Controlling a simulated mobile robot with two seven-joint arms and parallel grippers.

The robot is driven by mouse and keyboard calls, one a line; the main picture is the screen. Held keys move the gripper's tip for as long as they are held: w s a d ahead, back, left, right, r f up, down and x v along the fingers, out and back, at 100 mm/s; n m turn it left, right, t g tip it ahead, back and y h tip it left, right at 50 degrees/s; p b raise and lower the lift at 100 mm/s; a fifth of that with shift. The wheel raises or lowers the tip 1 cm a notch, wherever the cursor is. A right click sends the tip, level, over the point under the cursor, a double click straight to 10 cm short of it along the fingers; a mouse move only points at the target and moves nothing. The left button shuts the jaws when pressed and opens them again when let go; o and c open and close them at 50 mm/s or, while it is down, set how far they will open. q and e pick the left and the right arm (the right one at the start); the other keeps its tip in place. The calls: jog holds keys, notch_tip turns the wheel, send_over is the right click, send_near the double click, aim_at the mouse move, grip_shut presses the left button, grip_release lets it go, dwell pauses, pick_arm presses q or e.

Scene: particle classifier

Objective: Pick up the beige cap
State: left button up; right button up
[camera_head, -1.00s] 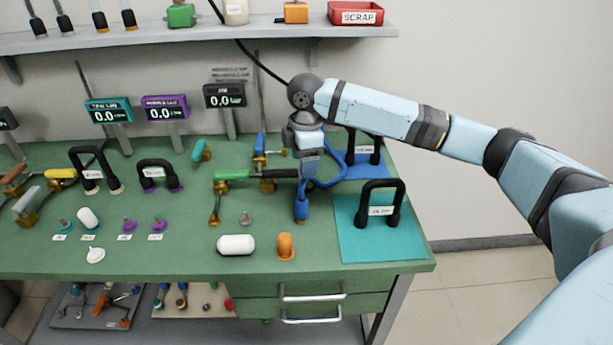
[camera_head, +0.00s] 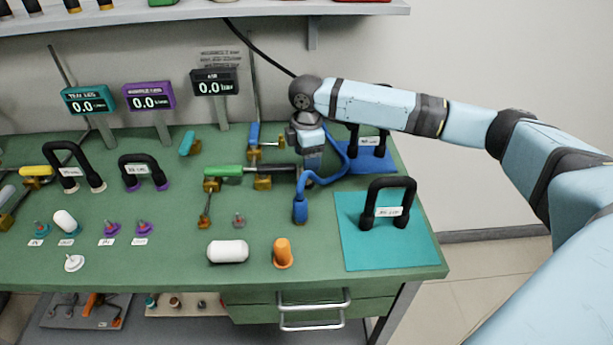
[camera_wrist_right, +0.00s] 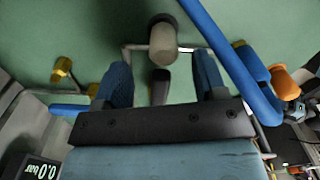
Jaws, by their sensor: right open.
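A beige cap (camera_wrist_right: 163,36) shows at the top middle of the right wrist view, a short rounded cylinder with a dark end. It lies beyond the fingertips of my right gripper (camera_wrist_right: 160,62), roughly in line with the gap between them. The two blue fingers are apart and the gripper is open, with no contact on the cap visible. In the head view my right gripper (camera_head: 311,160) points down over the bench beside the blue hose; I cannot make out the cap there. My left gripper is not in view.
The blue hose (camera_head: 327,178) curves close beside the right gripper. A green-handled valve (camera_head: 226,170) is to its left. A black handle stands on the teal mat (camera_head: 365,257).

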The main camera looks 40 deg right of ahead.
jog(key=shift+s+a+f+b, duration=0.1)
jog(key=shift+f+b, duration=0.3)
jog(key=shift+f, duration=1)
jog(key=shift+a+f+b, duration=0.1)
jog(key=shift+f+b, duration=0.25)
jog(key=shift+f, duration=1)
jog(key=c, duration=0.9)
jog(key=shift+c, duration=0.2)
jog(key=shift+r, duration=0.15)
notch_tip(320, 180, up, 20)
jog(key=p, duration=0.4)
